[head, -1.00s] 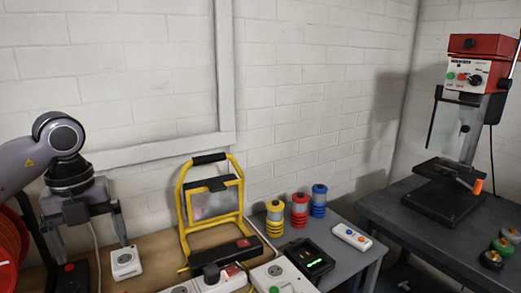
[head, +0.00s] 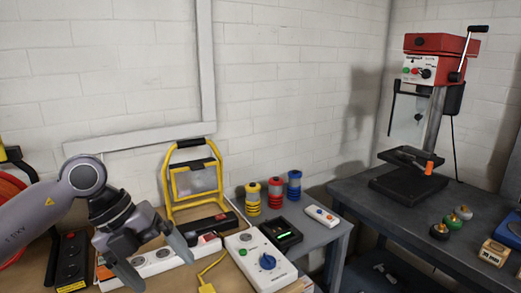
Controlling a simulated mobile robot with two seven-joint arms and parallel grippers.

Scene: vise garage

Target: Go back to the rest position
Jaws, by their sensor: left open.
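My left gripper (head: 160,264) is at the lower left of the head view, with its arm coming in from the left. Its two fingers are spread apart and point down toward the front right, with nothing held between them. It is in front of a white power strip (head: 157,262) and hides part of it. I cannot tell how high the fingertips are above the bench. My right gripper is not in the picture.
A yellow work lamp (head: 168,196) stands behind my gripper. A white box with a blue knob (head: 267,262) lies to its right. Yellow, red and blue spools (head: 275,194) stand farther back. A drill press (head: 415,150) stands on the right table (head: 362,205).

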